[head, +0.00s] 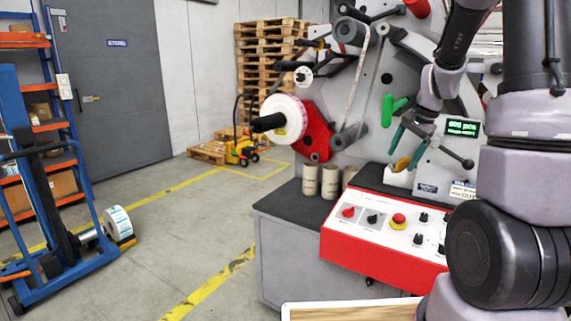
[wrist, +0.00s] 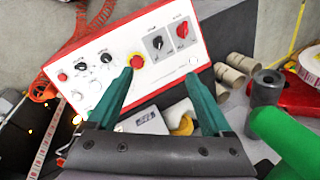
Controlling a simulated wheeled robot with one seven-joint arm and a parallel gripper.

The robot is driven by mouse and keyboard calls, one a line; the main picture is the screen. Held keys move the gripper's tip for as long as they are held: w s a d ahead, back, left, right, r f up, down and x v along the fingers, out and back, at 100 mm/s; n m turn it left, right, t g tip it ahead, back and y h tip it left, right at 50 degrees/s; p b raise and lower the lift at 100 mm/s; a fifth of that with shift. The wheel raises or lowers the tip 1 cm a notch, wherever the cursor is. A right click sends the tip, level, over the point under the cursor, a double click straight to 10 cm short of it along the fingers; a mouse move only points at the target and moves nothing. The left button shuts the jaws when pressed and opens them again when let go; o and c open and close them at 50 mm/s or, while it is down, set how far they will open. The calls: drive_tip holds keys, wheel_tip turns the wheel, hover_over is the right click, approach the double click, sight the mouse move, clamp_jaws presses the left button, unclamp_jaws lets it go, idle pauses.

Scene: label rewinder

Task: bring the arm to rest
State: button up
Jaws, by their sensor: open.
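The control panel (head: 385,228) has a red-and-yellow emergency stop (head: 398,221) and several knobs; in the wrist view the panel (wrist: 130,55) lies beyond the fingertips. A green handle (head: 393,110) sits just left of my gripper, and it fills the lower right of the wrist view (wrist: 285,140).
Cardboard cores (head: 310,180) stand on the dark bench top (head: 280,205). A white roll (head: 283,120) sits on the rewinder's left spindle. A blue lift trolley (head: 60,225) with a label roll (head: 118,223) stands at far left. Pallets (head: 268,70) are stacked behind.

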drive_tip(key=s+a+r+n+t, duration=0.1)
drive_tip(key=s+a+r+n, duration=0.15)
drive_tip(key=s+r, duration=0.3)
drive_tip(key=s+a+r+n+t, duration=0.1)
drive_tip(key=s+a+r, duration=0.3)
drive_tip(key=r, duration=0.3)
drive_tip(key=s+a+r+n+t, duration=0.1)
drive_tip(key=s+a+r+n, duration=0.1)
drive_tip(key=s, duration=0.4)
drive_tip(key=s+a+r+n+t, duration=0.1)
drive_tip(key=s+a+r+n, duration=0.1)
drive_tip(key=s, duration=0.5)
drive_tip(key=shift+a+r, duration=0.15)
drive_tip(key=shift+r, duration=0.4)
drive_tip(key=shift+n, duration=0.25)
drive_tip(key=shift+c, duration=0.3)
